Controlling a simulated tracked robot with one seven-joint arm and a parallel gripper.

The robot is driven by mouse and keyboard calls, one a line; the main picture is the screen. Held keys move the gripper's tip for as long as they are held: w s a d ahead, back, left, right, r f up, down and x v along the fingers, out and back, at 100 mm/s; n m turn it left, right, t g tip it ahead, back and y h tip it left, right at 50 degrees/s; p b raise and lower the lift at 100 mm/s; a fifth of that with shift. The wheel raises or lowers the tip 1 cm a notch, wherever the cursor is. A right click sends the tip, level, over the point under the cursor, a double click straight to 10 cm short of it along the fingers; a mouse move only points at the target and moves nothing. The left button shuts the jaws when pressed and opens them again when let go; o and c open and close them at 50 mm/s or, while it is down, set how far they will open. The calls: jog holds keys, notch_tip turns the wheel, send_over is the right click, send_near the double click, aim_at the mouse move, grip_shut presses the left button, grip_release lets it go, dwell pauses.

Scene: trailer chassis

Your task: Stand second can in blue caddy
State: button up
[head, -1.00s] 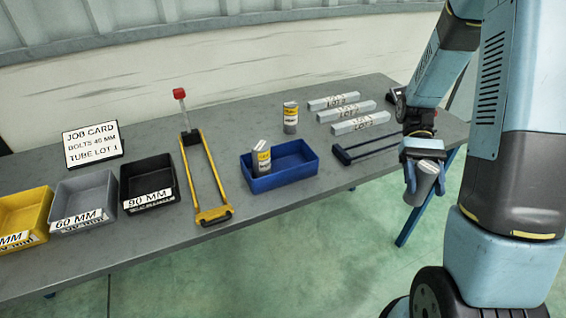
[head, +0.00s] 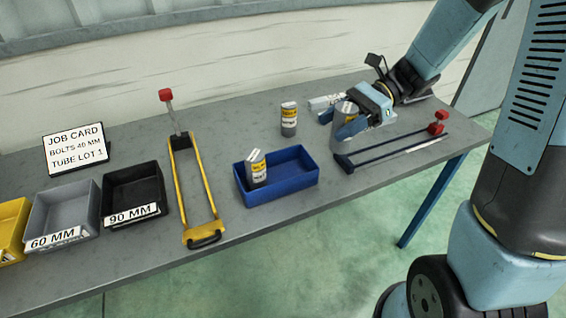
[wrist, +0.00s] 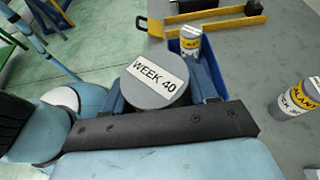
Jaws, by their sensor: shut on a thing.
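My gripper (head: 348,132) is shut on a grey can (head: 343,116). In the wrist view the held can (wrist: 157,80) shows its lid, labelled WEEK 40, between the fingers. The gripper is over the table, right of the blue caddy (head: 295,188). One can (head: 257,170) with a yellow and white label stands at the left end of the caddy; it also shows in the wrist view (wrist: 190,42). Another labelled can (head: 289,120) stands on the table behind the caddy, and at the right of the wrist view (wrist: 298,100). The right part of the caddy is empty.
A dark clamp with a red handle (head: 395,150) lies right of the caddy. A yellow clamp (head: 193,190) lies left of it. My gripper partly hides the pale blocks (head: 325,102). Black, grey and yellow bins and a job card (head: 74,148) are farther left.

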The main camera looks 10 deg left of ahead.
jog(key=shift+w+a+f, duration=0.2)
jog(key=shift+a+f, duration=2.6)
jog(key=shift+f, duration=0.2)
jog(key=shift+w+a+f, duration=0.15)
jog(key=shift+a+f, duration=2.65)
jog(key=shift+f, duration=0.15)
jog(key=o, duration=1.2)
